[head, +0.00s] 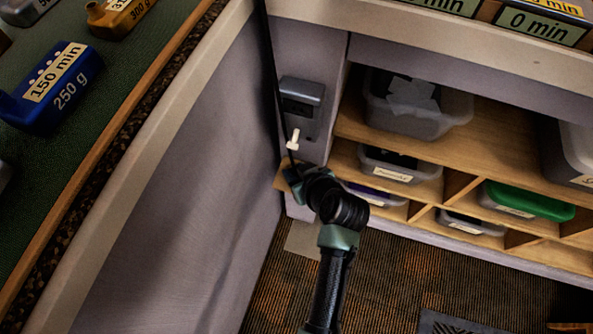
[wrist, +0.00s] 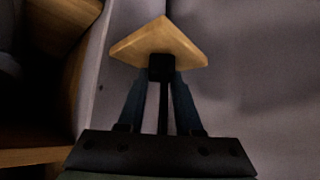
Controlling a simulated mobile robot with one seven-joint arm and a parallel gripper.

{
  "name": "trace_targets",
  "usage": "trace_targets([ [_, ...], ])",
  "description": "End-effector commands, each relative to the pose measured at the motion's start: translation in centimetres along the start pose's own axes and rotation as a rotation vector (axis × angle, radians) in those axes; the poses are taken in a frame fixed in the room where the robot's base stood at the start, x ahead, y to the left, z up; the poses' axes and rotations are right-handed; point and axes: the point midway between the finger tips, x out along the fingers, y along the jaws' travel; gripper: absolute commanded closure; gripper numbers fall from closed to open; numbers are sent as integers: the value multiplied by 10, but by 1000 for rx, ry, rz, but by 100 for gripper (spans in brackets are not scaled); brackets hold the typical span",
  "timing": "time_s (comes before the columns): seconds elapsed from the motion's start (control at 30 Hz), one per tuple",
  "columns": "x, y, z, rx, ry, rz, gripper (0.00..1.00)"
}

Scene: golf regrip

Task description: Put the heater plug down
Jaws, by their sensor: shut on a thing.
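My gripper (head: 290,172) is low in the corner beside a small wooden ledge (head: 281,177). In the wrist view my gripper (wrist: 161,82) is shut on a small black block, the heater plug (wrist: 160,67), with a dark cord (wrist: 163,112) running back between the fingers. The plug is right at the near edge of the wooden ledge (wrist: 160,42); I cannot tell whether it touches it. In the head view the plug is hidden by my gripper. A black cord (head: 269,50) hangs down from above toward the gripper.
A dark grey box (head: 301,98) is on the panel above, with a white piece (head: 293,139) below it. Shelves with grey bins (head: 418,112) and a green-lidded bin (head: 529,201) stand to the right. A grey wall (head: 190,190) is close on the left. Carpet (head: 400,270) lies below.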

Motion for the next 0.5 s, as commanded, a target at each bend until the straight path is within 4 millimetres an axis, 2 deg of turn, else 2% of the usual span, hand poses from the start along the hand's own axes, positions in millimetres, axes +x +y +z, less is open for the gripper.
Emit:
trace_targets([
  [0.23, 2, 0, 2, 0, 0, 0, 100],
  [0.27, 1, 0, 1, 0, 0, 0, 61],
  [0.4, 0, 0, 0, 0, 0, 0, 36],
  [0.5, 0, 0, 0, 0, 0, 0, 36],
])
